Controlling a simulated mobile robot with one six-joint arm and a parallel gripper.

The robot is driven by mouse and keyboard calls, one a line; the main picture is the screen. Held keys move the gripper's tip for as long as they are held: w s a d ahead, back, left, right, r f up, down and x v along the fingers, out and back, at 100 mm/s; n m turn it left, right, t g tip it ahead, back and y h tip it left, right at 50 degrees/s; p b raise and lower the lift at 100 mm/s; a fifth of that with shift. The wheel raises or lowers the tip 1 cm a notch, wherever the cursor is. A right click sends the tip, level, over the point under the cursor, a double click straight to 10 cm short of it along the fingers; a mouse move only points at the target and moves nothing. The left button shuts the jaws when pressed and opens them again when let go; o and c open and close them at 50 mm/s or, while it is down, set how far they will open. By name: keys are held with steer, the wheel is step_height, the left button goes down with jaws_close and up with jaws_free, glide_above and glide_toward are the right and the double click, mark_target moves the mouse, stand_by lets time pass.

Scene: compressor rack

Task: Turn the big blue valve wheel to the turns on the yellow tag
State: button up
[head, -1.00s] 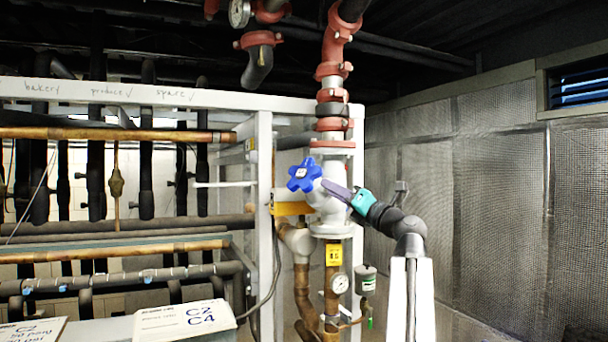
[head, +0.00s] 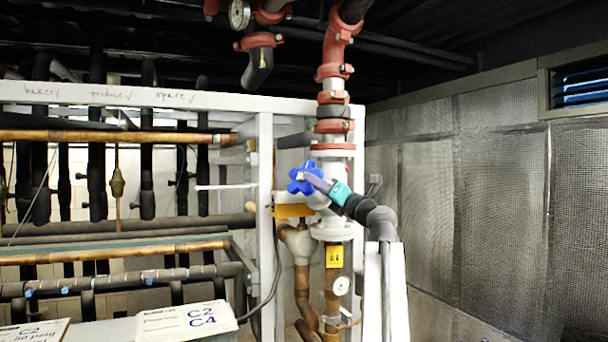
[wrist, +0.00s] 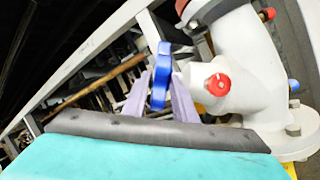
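The big blue valve wheel (head: 298,187) is on the left side of a white valve body (head: 331,190). In the wrist view the wheel (wrist: 161,78) shows nearly edge-on, between my two lavender fingers. My gripper (head: 311,180) reaches in from the right, its fingertips at the wheel's right part. The fingers stand apart on either side of the rim, and whether they touch it is unclear. The yellow tag (head: 334,256) hangs on the pipe below the valve; its dark characters are too small to read surely.
A white frame post (head: 265,225) stands left of the valve. A gauge (head: 341,285) is on the pipe below the tag. A red cap (wrist: 218,85) is close to the right finger in the wrist view. Copper pipes (head: 110,135) run at left. A meshed wall (head: 500,190) is at right.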

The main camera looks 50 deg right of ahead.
mark_target(300, 174)
steer(key=shift+p+x, duration=0.75)
steer(key=shift+x, duration=2.05)
jaws_close()
steer(key=shift+a, duration=0.1)
steer(key=shift+r, duration=0.1)
